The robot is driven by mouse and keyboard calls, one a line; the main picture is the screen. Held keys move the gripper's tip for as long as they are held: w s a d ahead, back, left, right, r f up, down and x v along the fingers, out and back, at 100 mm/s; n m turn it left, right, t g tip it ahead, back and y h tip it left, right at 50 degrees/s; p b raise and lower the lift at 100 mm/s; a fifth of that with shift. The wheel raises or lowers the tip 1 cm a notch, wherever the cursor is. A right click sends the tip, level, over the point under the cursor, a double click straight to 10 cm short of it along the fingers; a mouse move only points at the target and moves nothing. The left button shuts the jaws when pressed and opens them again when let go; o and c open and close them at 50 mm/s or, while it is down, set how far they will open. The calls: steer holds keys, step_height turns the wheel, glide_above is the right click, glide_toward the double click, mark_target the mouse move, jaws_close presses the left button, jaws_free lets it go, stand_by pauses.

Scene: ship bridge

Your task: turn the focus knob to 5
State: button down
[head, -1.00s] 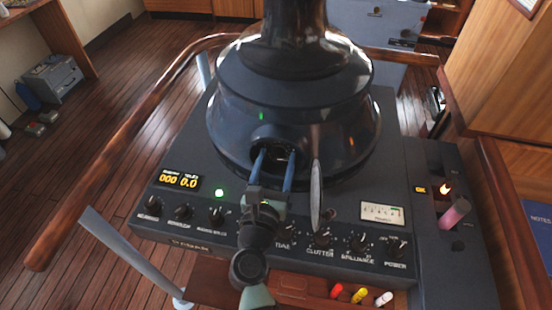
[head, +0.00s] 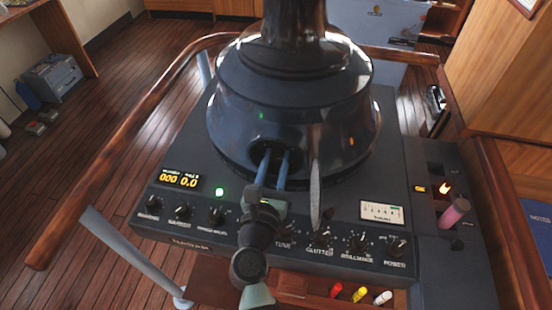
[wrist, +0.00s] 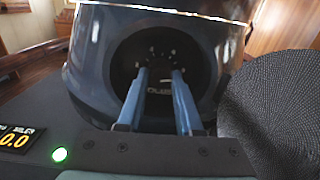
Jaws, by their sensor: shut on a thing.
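The focus knob (wrist: 158,92) seems to be the dark part with small pale marks deep in the round recess of the hood. It sits between my fingertips, and its setting is too small and dark to read. My gripper (head: 274,153) reaches into this recess with two blue fingers, set close together and shut on the knob. The fingers also show in the wrist view (wrist: 160,75), one on each side of the marks. In the head view my wrist and arm cover part of the front panel, and the knob is hidden in shadow.
The dark hood (head: 340,125) stands on a console with a row of small knobs, such as clutter (head: 321,239) and power (head: 397,248). A thin grey disc (head: 315,190), seen edge-on, stands just right of my fingers. A wooden rail (head: 110,155) runs round the console.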

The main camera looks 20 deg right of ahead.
steer(key=n+p, duration=0.2)
steer(key=n, duration=0.1)
steer(key=shift+r, duration=0.15)
steer(key=n+p, duration=0.3)
steer(key=n, duration=0.2)
steer(key=n+p, duration=0.2)
steer(key=n, duration=0.3)
steer(key=shift+p, duration=0.35)
steer(key=shift+n+p, duration=0.5)
steer(key=shift+n, duration=0.7)
steer(key=c, duration=0.6)
jaws_free()
steer(key=shift+s, duration=0.1)
